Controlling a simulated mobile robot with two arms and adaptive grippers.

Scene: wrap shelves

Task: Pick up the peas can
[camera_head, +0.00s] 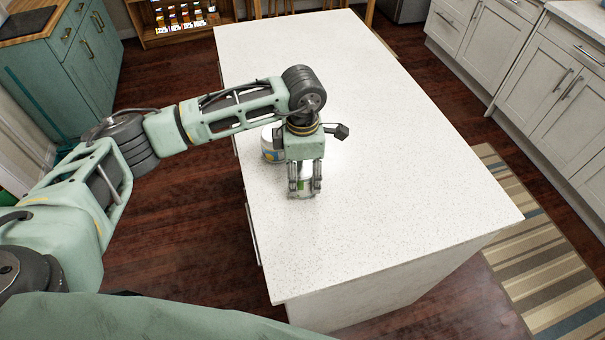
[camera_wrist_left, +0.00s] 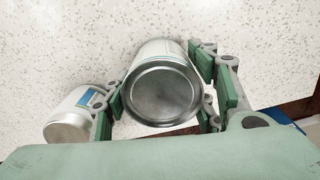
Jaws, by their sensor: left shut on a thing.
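A can (camera_wrist_left: 160,90) with a bare metal end sits between the fingers of my left gripper (camera_wrist_left: 165,97) in the left wrist view. The fingers touch it on both sides, and the gripper is shut on it. In the head view my left gripper (camera_head: 304,186) points down over the island top, with the can (camera_head: 303,190) mostly hidden between its fingers. The can's label is largely hidden, so I cannot read it. I cannot tell whether the can touches the counter. My right gripper is not in view.
A second can, white with blue and yellow (camera_head: 270,145), stands just behind my left gripper; it also shows in the left wrist view (camera_wrist_left: 75,117), close beside a finger. The white speckled island top (camera_head: 420,190) is otherwise clear. Its left edge is near the gripper.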

